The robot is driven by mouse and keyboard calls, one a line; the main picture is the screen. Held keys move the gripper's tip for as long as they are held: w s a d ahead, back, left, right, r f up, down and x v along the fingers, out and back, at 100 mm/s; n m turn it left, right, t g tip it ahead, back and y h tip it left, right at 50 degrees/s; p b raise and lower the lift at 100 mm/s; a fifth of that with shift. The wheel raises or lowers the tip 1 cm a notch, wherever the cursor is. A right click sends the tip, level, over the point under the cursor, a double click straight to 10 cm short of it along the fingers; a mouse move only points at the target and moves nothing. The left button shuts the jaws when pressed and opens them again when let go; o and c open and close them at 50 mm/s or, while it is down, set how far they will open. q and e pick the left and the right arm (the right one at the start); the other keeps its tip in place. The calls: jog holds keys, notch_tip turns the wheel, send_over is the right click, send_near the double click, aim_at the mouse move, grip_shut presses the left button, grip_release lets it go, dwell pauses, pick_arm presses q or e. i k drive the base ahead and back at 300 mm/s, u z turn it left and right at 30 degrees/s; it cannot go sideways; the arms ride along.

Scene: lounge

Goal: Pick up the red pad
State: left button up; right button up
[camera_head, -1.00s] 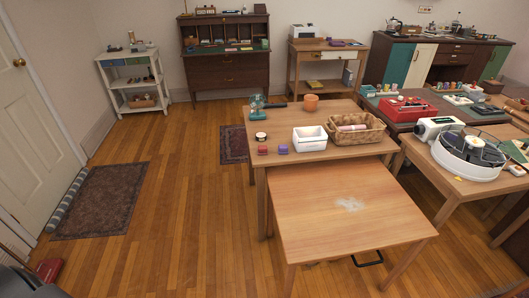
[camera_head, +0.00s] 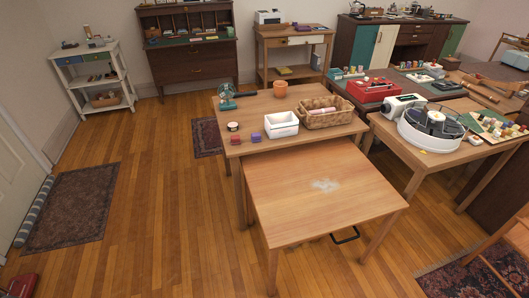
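A small red pad (camera_head: 236,138) sits near the front left corner of the far wooden table (camera_head: 250,108). A purple block (camera_head: 256,137) stands just to its right, a small gap apart. Neither of my grippers shows in the head view, so nothing can be seen of what they hold.
A white bin (camera_head: 281,125), a wicker basket (camera_head: 325,112), an orange pot (camera_head: 280,89) and a round tin (camera_head: 232,127) share that table. A lower table (camera_head: 320,215) with a pale smudge stands in front. Open wood floor (camera_head: 165,200) lies to the left.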

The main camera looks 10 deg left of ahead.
aim_at(236, 140)
jog(key=z, duration=0.55)
jog(key=k, duration=0.65)
jog(key=z, duration=0.8)
jog(key=i, duration=1.55)
jog(key=u, duration=1.15)
jog(key=i, duration=0.65)
jog(key=u, duration=0.6)
